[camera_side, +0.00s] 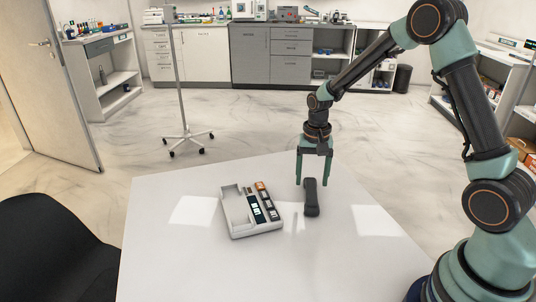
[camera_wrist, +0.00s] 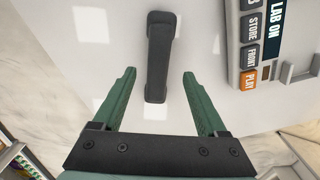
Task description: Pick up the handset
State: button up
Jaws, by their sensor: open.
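The dark handset (camera_side: 312,197) lies on the white table, to the right of the phone base. My gripper (camera_side: 313,182) is open and points down above the handset's far end. In the wrist view the handset (camera_wrist: 159,56) lies lengthwise, its near end between the lines of my two green fingers (camera_wrist: 158,72), with room on both sides. The fingers hold nothing. The phone base (camera_side: 250,210) is pale, with an empty cradle and several buttons; part of it shows at the upper right of the wrist view (camera_wrist: 279,45). I cannot tell the exact height of the fingertips above the table.
The white table (camera_side: 165,250) is otherwise clear around the handset and base. A black chair (camera_side: 50,245) stands at the table's left. A wheeled stand (camera_side: 184,110), cabinets (camera_side: 205,55) and shelves stand on the floor beyond.

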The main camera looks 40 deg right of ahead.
aim_at(311, 189)
jog(key=f, duration=0.5)
jog(key=shift+d+f, duration=0.1)
jog(key=shift+d, duration=0.15)
grip_shut()
